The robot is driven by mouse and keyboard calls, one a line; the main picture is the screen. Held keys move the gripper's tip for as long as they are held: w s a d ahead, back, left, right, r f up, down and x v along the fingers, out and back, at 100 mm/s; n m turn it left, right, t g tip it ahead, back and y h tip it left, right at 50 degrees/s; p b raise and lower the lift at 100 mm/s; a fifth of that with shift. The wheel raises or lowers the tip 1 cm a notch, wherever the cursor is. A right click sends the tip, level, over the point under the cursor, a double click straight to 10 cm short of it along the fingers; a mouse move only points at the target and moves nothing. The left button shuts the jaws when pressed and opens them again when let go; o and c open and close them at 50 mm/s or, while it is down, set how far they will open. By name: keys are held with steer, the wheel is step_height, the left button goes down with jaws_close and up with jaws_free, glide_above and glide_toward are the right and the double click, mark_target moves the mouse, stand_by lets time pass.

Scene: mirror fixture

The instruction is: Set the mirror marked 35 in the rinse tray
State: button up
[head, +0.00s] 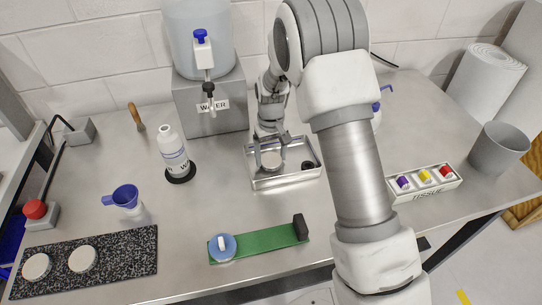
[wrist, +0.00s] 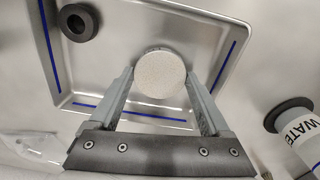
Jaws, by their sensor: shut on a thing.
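My gripper (wrist: 160,76) is shut on a pale round disc, the mirror (wrist: 160,74), gripping it by its sides between the fingertips. No number can be read on its speckled face. The mirror also shows in the head view (head: 271,160), inside the outline of the metal rinse tray (head: 283,181). In the wrist view the tray (wrist: 210,20) has blue lines along its sides, and the mirror is over its floor. I cannot tell whether the mirror touches the floor. My arm hides part of the scene behind it in the head view.
A dark ring (wrist: 76,22) sits in a tray corner. A water bottle (head: 172,150) stands left of the tray, the water dispenser (head: 208,100) behind. In front lies a green strip (head: 270,242).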

steer(key=shift+f, duration=0.2)
steer(key=shift+f, duration=0.15)
steer(key=o, duration=1.5)
